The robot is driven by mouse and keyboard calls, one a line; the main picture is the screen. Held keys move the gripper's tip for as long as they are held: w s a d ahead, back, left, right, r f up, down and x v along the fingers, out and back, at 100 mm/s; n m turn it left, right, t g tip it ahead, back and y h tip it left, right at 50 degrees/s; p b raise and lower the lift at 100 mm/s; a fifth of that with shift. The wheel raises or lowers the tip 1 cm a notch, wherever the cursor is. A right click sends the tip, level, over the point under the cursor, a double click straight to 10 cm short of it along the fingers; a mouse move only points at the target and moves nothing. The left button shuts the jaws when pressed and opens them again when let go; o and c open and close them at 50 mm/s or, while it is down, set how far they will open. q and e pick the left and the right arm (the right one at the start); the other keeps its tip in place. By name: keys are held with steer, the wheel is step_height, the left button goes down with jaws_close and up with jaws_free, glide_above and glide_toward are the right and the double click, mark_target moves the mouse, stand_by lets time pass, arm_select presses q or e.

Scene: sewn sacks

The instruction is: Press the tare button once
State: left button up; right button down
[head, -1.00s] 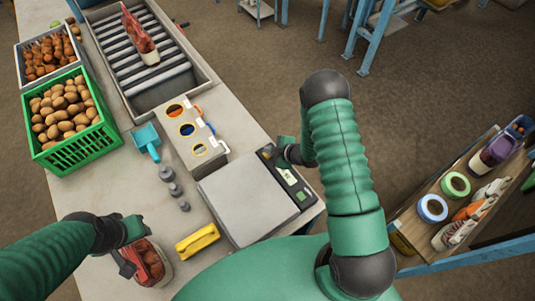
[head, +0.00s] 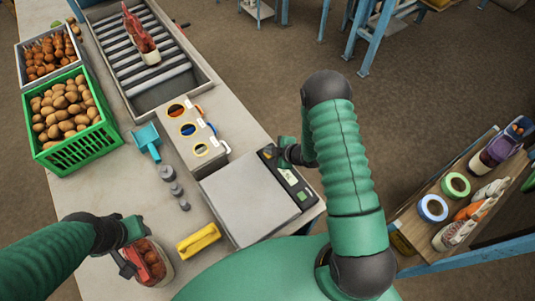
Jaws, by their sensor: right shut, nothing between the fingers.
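The scale has a bare grey weighing plate (head: 250,200) and a dark control strip (head: 288,178) along its right side, with a lit green display (head: 302,195). My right gripper (head: 279,153) is shut and empty at the far end of the strip. It covers part of the strip there, and I cannot tell whether its tips touch a button. The tare button itself cannot be made out. My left gripper (head: 127,262) is at the lower left, at a red net sack (head: 152,266) of brown produce; whether its fingers are closed on it is unclear.
A green crate of potatoes (head: 92,147) and a crate of onions (head: 22,71) stand at the left. A roller tray (head: 203,97) holds another sack (head: 142,38). A tape holder (head: 183,146), teal scoop (head: 146,140), grey weights (head: 168,174) and yellow tool (head: 198,240) lie near the scale.

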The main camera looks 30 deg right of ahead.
steer(key=shift+d+f, duration=0.1)
steer(key=shift+d, duration=0.25)
arm_select(q)
steer(key=shift+d, duration=0.45)
arm_select(e)
steer(key=shift+f, duration=0.15)
steer(key=shift+a+f+b, duration=0.2)
steer(key=shift+a+b, duration=0.05)
steer(key=shift+b, duration=0.15)
arm_select(q)
steer(key=shift+a+f, duration=0.35)
arm_select(e)
steer(key=shift+a+r, duration=0.1)
steer(key=shift+a, duration=0.05)
arm_select(q)
steer(key=shift+d+f, duration=0.2)
arm_select(e)
steer(key=shift+d+f, duration=0.2)
steer(key=shift+f, duration=0.05)
